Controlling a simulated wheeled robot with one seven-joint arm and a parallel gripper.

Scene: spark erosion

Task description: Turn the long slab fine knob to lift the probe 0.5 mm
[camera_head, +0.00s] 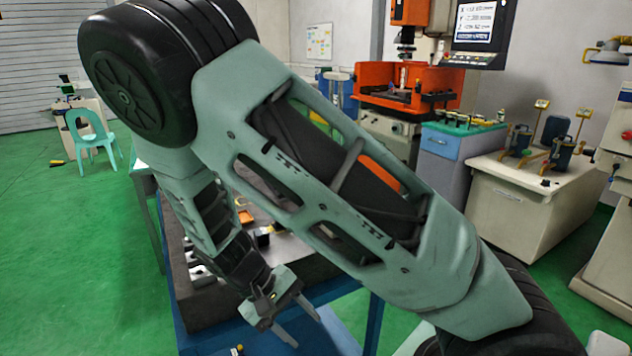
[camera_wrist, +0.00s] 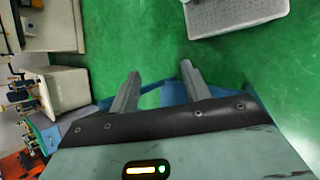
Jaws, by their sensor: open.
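My gripper (camera_head: 305,332) is open and empty at the front right of the dark slab table, with its two fingers spread apart. It also shows in the wrist view (camera_wrist: 160,70), its fingers over green floor and a blue strip, with nothing between them. The dark slab (camera_head: 187,312) rests on a blue stand (camera_head: 373,322). Small items on the slab show only in pieces behind my arm. I cannot make out the fine knob or the probe among them.
My arm covers much of the slab top. An orange machine (camera_head: 367,85) with a screen (camera_head: 480,25) stands behind, near a blue cabinet (camera_head: 447,141) and a cream bench (camera_head: 520,210). A green chair (camera_head: 90,138) stands far left. The green floor at left is largely open.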

